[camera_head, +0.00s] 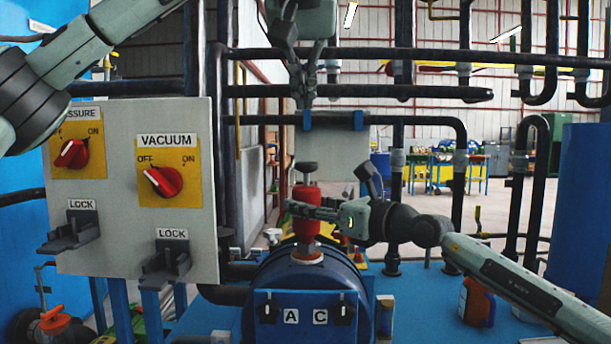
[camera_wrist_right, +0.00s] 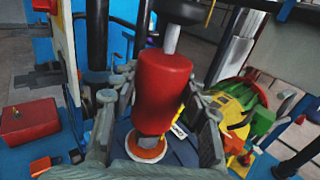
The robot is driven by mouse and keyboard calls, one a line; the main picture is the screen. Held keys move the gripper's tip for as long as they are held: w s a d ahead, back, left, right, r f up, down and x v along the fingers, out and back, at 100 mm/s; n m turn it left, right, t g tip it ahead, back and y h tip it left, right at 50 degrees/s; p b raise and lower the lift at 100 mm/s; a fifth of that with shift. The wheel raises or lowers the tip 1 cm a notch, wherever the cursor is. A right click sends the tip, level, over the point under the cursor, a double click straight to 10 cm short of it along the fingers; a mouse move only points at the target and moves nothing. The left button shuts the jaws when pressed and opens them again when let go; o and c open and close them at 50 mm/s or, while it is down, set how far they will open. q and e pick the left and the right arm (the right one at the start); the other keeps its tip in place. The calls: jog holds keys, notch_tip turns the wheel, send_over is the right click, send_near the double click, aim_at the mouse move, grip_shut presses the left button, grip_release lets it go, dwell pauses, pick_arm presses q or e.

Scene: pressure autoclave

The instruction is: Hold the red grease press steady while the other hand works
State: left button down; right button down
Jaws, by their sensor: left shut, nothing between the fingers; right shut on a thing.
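The red grease press (camera_head: 306,198) stands upright on top of the blue drum (camera_head: 300,280), with a dark knob on a metal rod above it. My right gripper (camera_head: 318,211) comes in from the right and is shut around the red body. In the right wrist view the red press (camera_wrist_right: 163,90) sits between the fingers of my right gripper (camera_wrist_right: 160,110), above an orange and white ring (camera_wrist_right: 146,146). My left gripper (camera_head: 304,98) is shut and empty. It points down above the press knob, apart from it, near a dark pipe.
A grey panel (camera_head: 120,235) with red PRESSURE and VACUUM knobs and LOCK levers stands at left. Dark pipes (camera_head: 360,55) cross behind the press. An orange-brown bottle (camera_head: 477,303) stands at right on the blue surface. Yellow and green parts (camera_wrist_right: 240,105) lie beside the press.

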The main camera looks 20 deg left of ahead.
dwell(0.4)
jog(key=c, duration=0.7)
grip_release()
